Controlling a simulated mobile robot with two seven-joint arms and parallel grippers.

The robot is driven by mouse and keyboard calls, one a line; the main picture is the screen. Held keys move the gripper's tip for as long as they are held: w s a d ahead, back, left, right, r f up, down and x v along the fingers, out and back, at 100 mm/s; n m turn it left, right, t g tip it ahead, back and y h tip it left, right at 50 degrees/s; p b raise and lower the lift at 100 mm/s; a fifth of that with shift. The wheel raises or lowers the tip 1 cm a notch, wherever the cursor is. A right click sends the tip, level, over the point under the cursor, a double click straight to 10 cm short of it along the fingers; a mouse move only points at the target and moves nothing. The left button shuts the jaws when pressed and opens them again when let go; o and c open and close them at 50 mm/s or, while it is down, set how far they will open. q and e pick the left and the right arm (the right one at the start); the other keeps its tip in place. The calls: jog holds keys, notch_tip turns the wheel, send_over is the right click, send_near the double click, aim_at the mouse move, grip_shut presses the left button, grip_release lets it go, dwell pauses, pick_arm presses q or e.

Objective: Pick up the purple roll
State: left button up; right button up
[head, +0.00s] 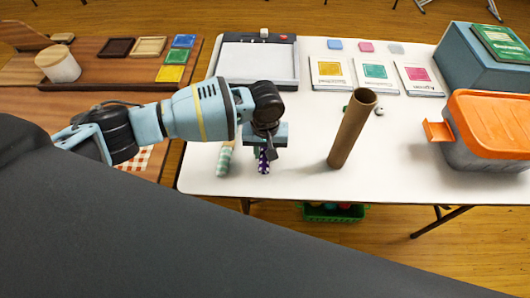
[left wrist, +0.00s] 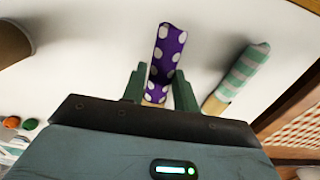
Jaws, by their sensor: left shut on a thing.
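The purple roll with white dots (head: 263,165) is near the front edge of the white table, below my left gripper (head: 266,150). In the left wrist view the purple roll (left wrist: 168,50) sits between the two green fingers of my left gripper (left wrist: 159,88), which is shut on it. Its tan lower end shows between the fingers. I cannot tell whether the roll still touches the table. My right gripper is not in view.
A green-striped roll (head: 225,159) is close on the left; it also shows in the left wrist view (left wrist: 241,75). A tall brown tube (head: 352,128) stands to the right. An orange-lidded box (head: 490,130) is further right. Flat packets (head: 375,76) lie behind.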

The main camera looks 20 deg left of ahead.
pick_arm(q)
jog(key=shift+r, duration=0.9)
jog(key=s+d+p, duration=0.1)
jog(key=s+d, duration=0.3)
jog(key=s, duration=0.2)
jog(key=s+d+r+p, duration=0.1)
jog(key=s+d, duration=0.3)
jog(key=s, duration=0.3)
jog(key=shift+s+d, duration=0.25)
jog(key=shift+d, duration=0.05)
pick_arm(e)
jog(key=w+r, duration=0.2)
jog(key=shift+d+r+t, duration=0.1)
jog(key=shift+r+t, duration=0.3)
pick_arm(q)
jog(key=shift+r, duration=0.15)
